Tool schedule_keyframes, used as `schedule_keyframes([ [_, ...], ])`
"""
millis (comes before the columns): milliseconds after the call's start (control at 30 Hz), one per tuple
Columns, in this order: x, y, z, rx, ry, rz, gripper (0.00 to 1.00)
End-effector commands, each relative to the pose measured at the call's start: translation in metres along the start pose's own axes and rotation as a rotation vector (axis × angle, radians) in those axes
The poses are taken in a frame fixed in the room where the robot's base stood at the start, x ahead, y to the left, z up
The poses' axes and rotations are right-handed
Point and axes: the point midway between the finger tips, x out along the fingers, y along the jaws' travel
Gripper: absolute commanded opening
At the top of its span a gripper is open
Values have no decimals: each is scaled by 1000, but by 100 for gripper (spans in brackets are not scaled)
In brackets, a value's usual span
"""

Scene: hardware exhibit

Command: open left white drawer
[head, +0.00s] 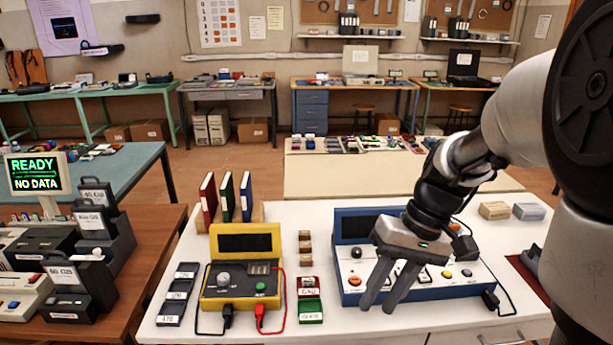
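The white table (340,325) stands in front of me, and its front face shows only as a thin strip at the bottom edge. A white drawer front with a metal handle (500,338) shows at the lower right, cut off by the frame. A vertical seam lies to its left. The front left of this seam is mostly out of view, and I see no handle there. My gripper (377,305) points down over the front part of the tabletop, in front of the blue control box (350,285). Its two fingers are apart with nothing between them.
A yellow meter box (240,240) with red and black leads, dark trays (178,295) and red and green bins (310,305) stand left of my gripper. The blue box's cable hangs near the right front edge. A brown table (140,235) stands at left.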

Motion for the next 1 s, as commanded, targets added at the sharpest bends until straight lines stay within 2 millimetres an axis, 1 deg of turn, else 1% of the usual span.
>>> schedule_keyframes([
  [33,31,22,-8,20,-37,-77,28],
  [167,79,60,-26,31,-77,-292,28],
  [200,94,72,-31,33,-77,-361,28],
  [267,116,92,-38,37,-65,-468,28],
  [300,132,105,-42,40,-50,-539,28],
  [467,194,162,-54,49,73,-816,28],
  [500,210,176,-56,51,119,-882,28],
  [600,247,210,-58,57,251,-1026,28],
  [700,277,238,-57,64,386,-1131,28],
  [800,298,257,-55,68,495,-1196,28],
  [900,308,267,-53,71,562,-1228,28],
  [1000,312,268,-54,68,588,-1238,28],
])
